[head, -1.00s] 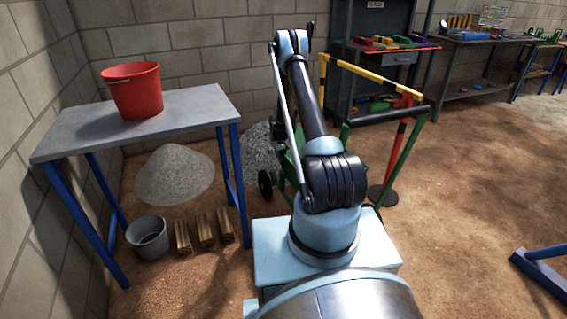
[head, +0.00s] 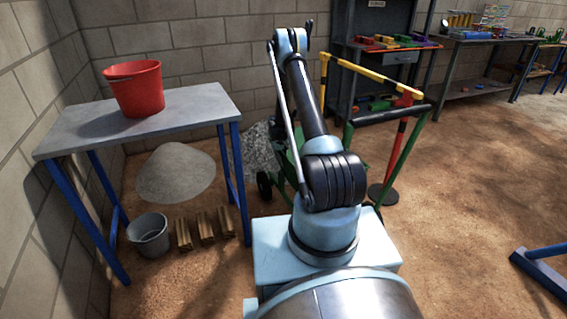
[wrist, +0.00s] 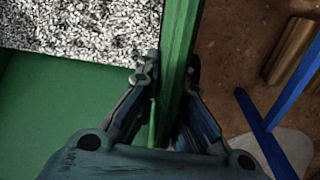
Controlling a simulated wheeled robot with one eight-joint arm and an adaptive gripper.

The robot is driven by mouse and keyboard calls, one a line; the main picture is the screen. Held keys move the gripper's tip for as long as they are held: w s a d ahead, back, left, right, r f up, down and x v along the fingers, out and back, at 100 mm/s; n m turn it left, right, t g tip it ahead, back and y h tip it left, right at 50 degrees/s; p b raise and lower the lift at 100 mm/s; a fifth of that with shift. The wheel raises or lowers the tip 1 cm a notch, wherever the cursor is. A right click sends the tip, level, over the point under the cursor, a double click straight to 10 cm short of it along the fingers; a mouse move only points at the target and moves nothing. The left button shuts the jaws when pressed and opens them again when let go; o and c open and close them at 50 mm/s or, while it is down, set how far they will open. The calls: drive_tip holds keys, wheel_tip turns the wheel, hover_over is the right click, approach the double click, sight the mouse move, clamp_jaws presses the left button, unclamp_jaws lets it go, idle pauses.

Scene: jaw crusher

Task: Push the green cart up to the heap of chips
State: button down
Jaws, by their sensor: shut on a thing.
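The green cart (head: 401,163) stands ahead, largely hidden behind my arm in the head view. Its black push bar, green handle frame and a dark wheel (head: 264,185) show. In the wrist view, its green floor (wrist: 50,112) fills the left side. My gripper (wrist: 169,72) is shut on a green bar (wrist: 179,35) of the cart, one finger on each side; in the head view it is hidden. The heap of grey chips (head: 258,146) lies by the wall, just left of the cart. Grey chips (wrist: 80,25) border the green floor in the wrist view; I cannot tell whether they touch the cart.
A blue-legged table (head: 190,105) with a red bucket (head: 138,90) stands left of the cart. Under it are a paler heap (head: 176,173), a grey bucket (head: 149,236) and wooden blocks (head: 205,227). A yellow-and-red barrier (head: 370,77) stands behind the cart. The right floor is mostly open.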

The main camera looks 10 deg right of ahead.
drive_tip(key=shift+s+a, duration=0.15)
drive_tip(key=shift+a, duration=0.6)
drive_tip(key=c, duration=1.6)
unclamp_jaws()
drive_tip(key=shift+c, duration=0.2)
drive_tip(key=shift+d, duration=0.1)
drive_tip(key=shift+d+r, duration=0.1)
drive_tip(key=shift+r, duration=0.25)
wheel_tip(320, 180, up, 11)
drive_tip(key=a, duration=0.1)
drive_tip(key=shift+a, duration=0.35)
drive_tip(key=shift+s+r, duration=0.1)
drive_tip(key=shift+r, duration=0.05)
